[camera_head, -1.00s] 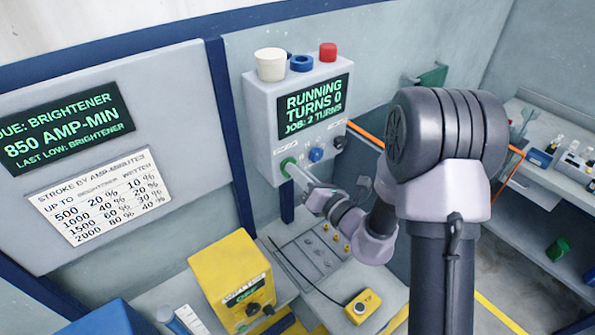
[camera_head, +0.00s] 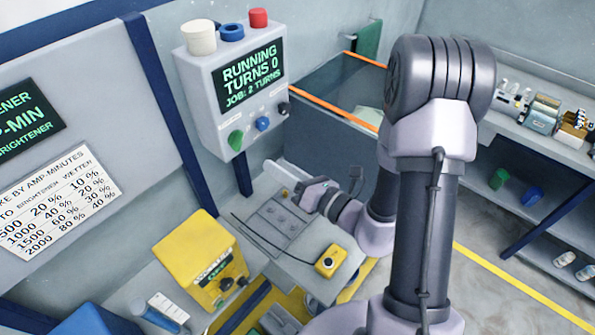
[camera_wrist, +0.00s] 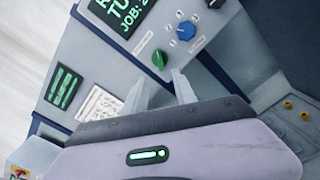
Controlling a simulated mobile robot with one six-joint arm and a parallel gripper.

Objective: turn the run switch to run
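The grey control box (camera_head: 210,95) hangs on the wall in the head view. Its screen (camera_head: 249,76) reads RUNNING, TURNS 0, JOB: 2 TURNS. A green knob (camera_head: 236,140) sits at the lower left of its face, with a blue knob (camera_head: 263,124) and a small black knob (camera_head: 283,108) to its right. The knob labels are too small to read. My gripper (camera_head: 276,168) is below and right of the green knob, apart from it. In the wrist view my gripper (camera_wrist: 160,78) has its fingers apart and empty, with the green knob (camera_wrist: 160,58) beyond the tips.
A white, a blue (camera_head: 231,30) and a red (camera_head: 258,18) piece stand on the box top. Below are a grey panel (camera_head: 285,220), a yellow box (camera_head: 195,250) and a yellow pendant (camera_head: 330,261). An orange-rimmed tank (camera_head: 335,140) stands behind my arm.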

